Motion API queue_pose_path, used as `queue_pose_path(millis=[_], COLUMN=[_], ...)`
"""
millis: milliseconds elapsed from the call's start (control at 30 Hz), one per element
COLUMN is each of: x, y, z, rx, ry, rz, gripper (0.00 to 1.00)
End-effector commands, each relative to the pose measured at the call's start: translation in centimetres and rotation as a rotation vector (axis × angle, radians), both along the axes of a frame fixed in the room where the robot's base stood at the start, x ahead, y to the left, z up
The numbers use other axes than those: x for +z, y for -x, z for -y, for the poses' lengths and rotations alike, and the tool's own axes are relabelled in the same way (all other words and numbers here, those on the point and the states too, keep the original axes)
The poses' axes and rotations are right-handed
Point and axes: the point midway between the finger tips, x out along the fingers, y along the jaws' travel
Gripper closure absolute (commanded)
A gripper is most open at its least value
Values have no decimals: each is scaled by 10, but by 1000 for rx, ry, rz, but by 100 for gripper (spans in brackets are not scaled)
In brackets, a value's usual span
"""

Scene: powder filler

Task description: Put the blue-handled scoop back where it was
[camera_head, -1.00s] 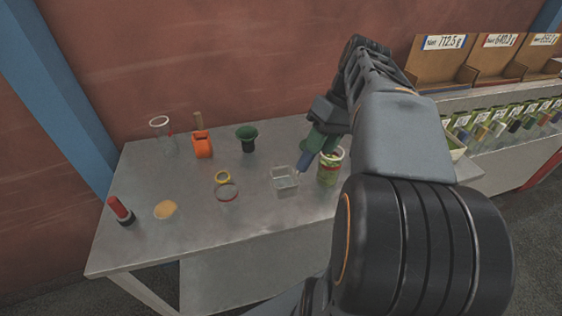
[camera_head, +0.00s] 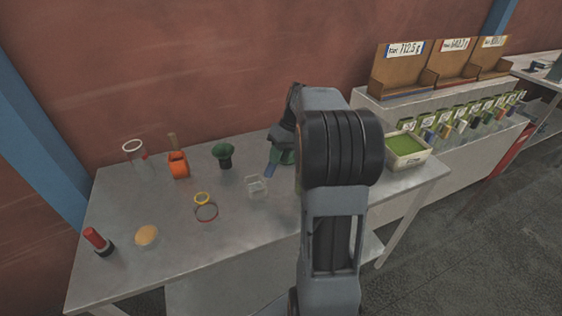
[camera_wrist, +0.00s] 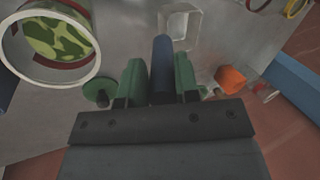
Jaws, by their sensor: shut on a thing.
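In the wrist view the blue handle of the scoop (camera_wrist: 162,70) stands between the two green fingers of my gripper (camera_wrist: 160,80), which are shut on it. In the head view my gripper (camera_head: 282,158) is over the back part of the table, with the blue handle (camera_head: 271,170) slanting down from it. The scoop's bowl cannot be made out. A round jar with a white rim (camera_wrist: 92,72) and green camouflage-patterned contents is at the upper left of the wrist view. It is hidden behind my arm in the head view.
A clear square box (camera_head: 256,187) stands left of my gripper. Further left are a green funnel (camera_head: 223,155), an orange holder (camera_head: 179,165), yellow and red rings (camera_head: 205,207), and a red-topped bottle (camera_head: 97,240). A green-filled tray (camera_head: 407,163) is right of my arm.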

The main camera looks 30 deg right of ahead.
Motion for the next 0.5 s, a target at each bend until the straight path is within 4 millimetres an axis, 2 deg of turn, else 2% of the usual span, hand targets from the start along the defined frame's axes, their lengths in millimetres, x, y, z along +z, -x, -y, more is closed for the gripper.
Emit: queue_pose_path(millis=[100, 200, 500], x=[-16, -23, -25], y=[1, 1, 2], z=[-1, 0, 0], rx=[-1, 0, -1], ry=[-2, -1, -1], rz=[-4, -2, -1], gripper=[100, 100, 100])
